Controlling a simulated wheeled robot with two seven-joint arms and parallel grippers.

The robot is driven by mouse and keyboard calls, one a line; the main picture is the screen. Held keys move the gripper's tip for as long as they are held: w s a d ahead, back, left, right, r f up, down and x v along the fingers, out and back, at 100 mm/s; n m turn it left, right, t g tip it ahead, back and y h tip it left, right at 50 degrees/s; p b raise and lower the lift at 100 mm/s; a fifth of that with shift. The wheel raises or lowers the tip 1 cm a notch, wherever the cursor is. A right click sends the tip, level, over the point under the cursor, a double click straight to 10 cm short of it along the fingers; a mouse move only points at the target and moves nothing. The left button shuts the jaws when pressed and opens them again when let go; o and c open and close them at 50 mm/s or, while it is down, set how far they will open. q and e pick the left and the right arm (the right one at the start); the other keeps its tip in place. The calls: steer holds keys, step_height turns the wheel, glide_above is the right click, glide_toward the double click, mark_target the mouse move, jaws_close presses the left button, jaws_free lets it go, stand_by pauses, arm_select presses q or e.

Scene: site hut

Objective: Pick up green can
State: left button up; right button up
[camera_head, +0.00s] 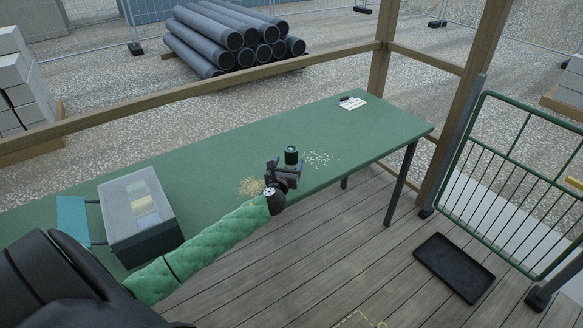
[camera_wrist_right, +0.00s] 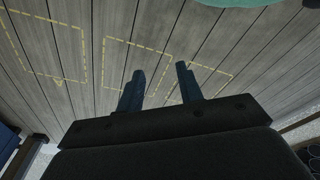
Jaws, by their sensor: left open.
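Pale crumbs (camera_head: 318,158) lie beside the can, and more (camera_head: 251,186) left of the gripper. A grey box (camera_head: 140,218) stands at the table's left. A white card (camera_head: 352,103) lies at the far right end. A black tray (camera_head: 454,268) is on the floor.

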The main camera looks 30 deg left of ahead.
mark_target(290, 156)
arm_select(q)
steer(key=shift+w+a+r+m, duration=0.1)
steer(key=shift+w+m, duration=0.1)
steer(key=shift+m, duration=0.1)
steer(key=shift+w+a+p, duration=0.25)
steer(key=shift+w+p, duration=0.1)
steer(key=shift+w, duration=0.35)
steer(key=shift+w+a, duration=0.2)
steer(key=shift+w, duration=0.35)
steer(key=w, duration=0.1)
steer(key=w+a+p, duration=0.1)
steer(key=w+p, duration=0.1)
steer(key=shift+a+f, duration=0.35)
steer(key=shift+a, duration=0.05)
steer(key=shift+w+a+f, duration=0.15)
steer(key=shift+w, duration=0.55)
arm_select(e)
step_height(290, 156, down, 6)
steer(key=s+d, duration=0.2)
steer(key=shift+s+d+f, duration=0.15)
steer(key=shift+s+f, duration=0.05)
steer(key=shift+s, duration=0.05)
arm_select(q)
steer(key=c, duration=1.3)
arm_select(e)
steer(key=shift+d, duration=0.1)
